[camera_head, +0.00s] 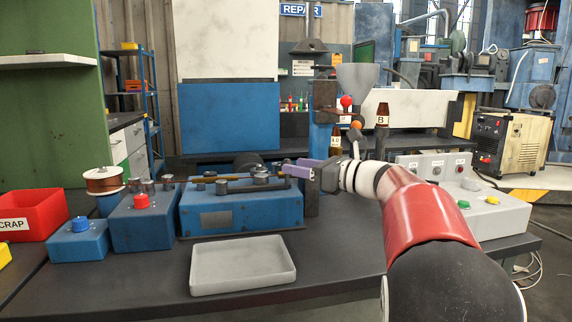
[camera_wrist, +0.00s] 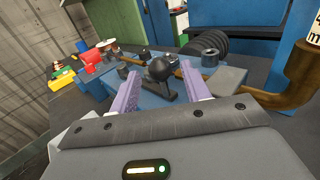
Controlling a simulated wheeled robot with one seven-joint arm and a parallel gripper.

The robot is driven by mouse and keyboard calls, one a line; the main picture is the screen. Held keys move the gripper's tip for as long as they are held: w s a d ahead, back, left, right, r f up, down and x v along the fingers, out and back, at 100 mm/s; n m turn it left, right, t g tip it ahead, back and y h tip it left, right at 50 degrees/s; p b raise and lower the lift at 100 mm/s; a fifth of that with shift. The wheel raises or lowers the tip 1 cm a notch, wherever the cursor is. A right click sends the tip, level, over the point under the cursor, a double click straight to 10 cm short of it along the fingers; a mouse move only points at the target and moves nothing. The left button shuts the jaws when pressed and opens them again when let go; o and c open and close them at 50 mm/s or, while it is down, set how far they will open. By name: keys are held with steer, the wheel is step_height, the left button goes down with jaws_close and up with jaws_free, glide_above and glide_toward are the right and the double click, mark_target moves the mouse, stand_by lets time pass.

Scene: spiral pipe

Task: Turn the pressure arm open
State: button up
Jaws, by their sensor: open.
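The blue pipe-bending machine (camera_head: 240,210) stands on the dark bench, with dark posts and a dark bar across its top. My gripper (camera_head: 295,170) reaches in from the right, over the machine's right end. In the wrist view its two purple fingers (camera_wrist: 158,72) are apart. A black ball knob (camera_wrist: 158,68) on a dark arm, apparently the pressure arm (camera_wrist: 168,95), shows between them. I cannot tell whether either finger touches the knob. In the head view the fingers hide the knob. A brass-coloured pipe (camera_head: 232,178) lies along the top of the machine.
An empty grey tray (camera_head: 243,283) lies in front of the machine. Blue boxes with a red button (camera_head: 141,201) and a blue button (camera_head: 80,224) stand left, near a red scrap bin (camera_head: 38,208). A grey control panel (camera_head: 490,210) stands right. Bottles (camera_head: 382,116) stand behind my gripper.

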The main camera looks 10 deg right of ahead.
steer(key=shift+x, duration=1.95)
steer(key=shift+s, duration=0.1)
jaws_close()
